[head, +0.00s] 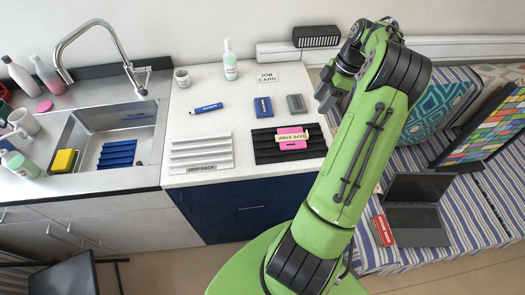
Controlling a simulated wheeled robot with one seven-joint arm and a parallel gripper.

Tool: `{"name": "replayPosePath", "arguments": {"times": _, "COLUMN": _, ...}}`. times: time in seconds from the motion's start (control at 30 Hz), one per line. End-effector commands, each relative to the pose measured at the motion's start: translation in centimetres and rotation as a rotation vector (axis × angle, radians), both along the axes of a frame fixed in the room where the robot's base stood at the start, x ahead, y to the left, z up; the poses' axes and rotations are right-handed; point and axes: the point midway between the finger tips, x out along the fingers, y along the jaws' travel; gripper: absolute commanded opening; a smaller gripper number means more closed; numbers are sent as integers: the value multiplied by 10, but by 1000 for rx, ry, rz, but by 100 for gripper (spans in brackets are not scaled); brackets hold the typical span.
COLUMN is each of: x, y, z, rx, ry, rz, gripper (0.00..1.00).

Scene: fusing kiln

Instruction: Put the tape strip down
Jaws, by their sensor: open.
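The tape strip (293,140) is a pale, cream-coloured strip with dark lettering. It lies slightly tilted across a pink object (292,131) on a black ribbed rack (263,156), on the white counter. My gripper (322,97) is open, with nothing seen in it. It is apart from the strip, up and to the right of it in the picture, near the counter's right edge. My arm hides part of the gripper's surroundings, and the exact contact between strip and pink object cannot be told.
A white drip rack (201,152), blue marker (206,108), blue block (263,107), grey block (296,104), job card (267,76), cup (182,78) and bottle (230,60) share the counter. A sink (85,155) is left. A striped bench (460,215) with a laptop (416,203) is right.

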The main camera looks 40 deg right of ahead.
Motion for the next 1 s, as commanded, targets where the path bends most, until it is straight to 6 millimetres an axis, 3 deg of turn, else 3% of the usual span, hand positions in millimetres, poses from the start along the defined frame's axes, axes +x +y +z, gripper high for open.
{"name": "replayPosePath", "arguments": {"times": 0.03, "x": 18, "y": 30, "z": 24, "rx": -35, "ry": 30, "rz": -13, "gripper": 54}}
{"name": "replayPosePath", "arguments": {"times": 0.1, "x": 34, "y": 76, "z": 53, "rx": -85, "ry": 73, "rz": -83, "gripper": 54}}
{"name": "replayPosePath", "arguments": {"times": 0.23, "x": 39, "y": 168, "z": 100, "rx": -177, "ry": 99, "rz": -260, "gripper": 54}}
{"name": "replayPosePath", "arguments": {"times": 0.37, "x": 10, "y": 254, "z": 133, "rx": -224, "ry": 46, "rz": -468, "gripper": 54}}
{"name": "replayPosePath", "arguments": {"times": 0.5, "x": -47, "y": 320, "z": 144, "rx": -172, "ry": -59, "rz": -696, "gripper": 54}}
{"name": "replayPosePath", "arguments": {"times": 0.6, "x": -86, "y": 345, "z": 137, "rx": -80, "ry": -118, "rz": -830, "gripper": 54}}
{"name": "replayPosePath", "arguments": {"times": 0.7, "x": -110, "y": 355, "z": 127, "rx": 3, "ry": -144, "rz": -915, "gripper": 54}}
{"name": "replayPosePath", "arguments": {"times": 1.0, "x": -120, "y": 358, "z": 121, "rx": 47, "ry": -147, "rz": -961, "gripper": 54}}
